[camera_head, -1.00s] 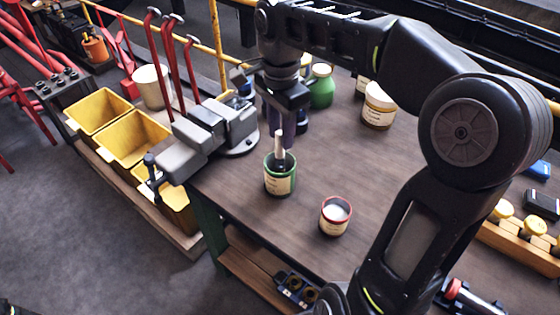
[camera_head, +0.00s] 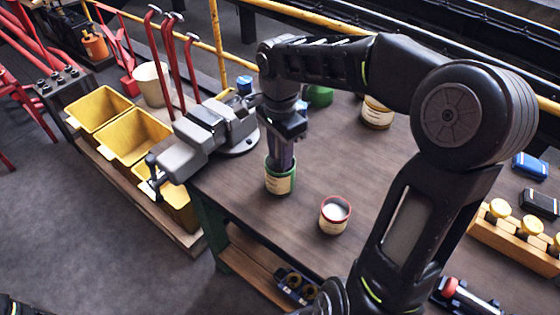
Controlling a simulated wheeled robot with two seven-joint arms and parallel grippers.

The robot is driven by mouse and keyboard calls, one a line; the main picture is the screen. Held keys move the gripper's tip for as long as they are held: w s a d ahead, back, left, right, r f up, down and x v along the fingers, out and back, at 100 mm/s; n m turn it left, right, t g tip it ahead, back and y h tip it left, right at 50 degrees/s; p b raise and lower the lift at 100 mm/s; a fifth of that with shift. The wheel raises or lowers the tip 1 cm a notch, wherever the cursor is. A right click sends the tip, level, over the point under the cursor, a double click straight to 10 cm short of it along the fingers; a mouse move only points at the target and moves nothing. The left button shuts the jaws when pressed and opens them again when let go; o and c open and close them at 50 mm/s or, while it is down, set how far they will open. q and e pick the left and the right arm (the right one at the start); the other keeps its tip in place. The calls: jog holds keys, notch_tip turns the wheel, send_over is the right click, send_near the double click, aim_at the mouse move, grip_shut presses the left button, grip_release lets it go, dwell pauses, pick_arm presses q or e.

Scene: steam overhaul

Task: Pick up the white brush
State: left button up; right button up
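My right gripper (camera_head: 281,158) points straight down at the mouth of a green can with a cream label (camera_head: 279,182), which stands on the workbench. The white brush stood upright in this can a second ago. Its pale handle is now hidden behind the gripper's fingers. I cannot tell whether the fingers are open around the handle or shut on it. My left gripper is not in view.
A red-rimmed can of white stuff (camera_head: 335,215) stands just right on the workbench (camera_head: 250,205). A grey vise (camera_head: 215,128) is close on the left. Jars, including a cream one (camera_head: 378,113), stand behind. Yellow bins (camera_head: 132,135) sit beyond the left edge.

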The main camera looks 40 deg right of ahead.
jog(key=shift+f, duration=0.55)
jog(key=shift+c, duration=0.4)
grip_shut()
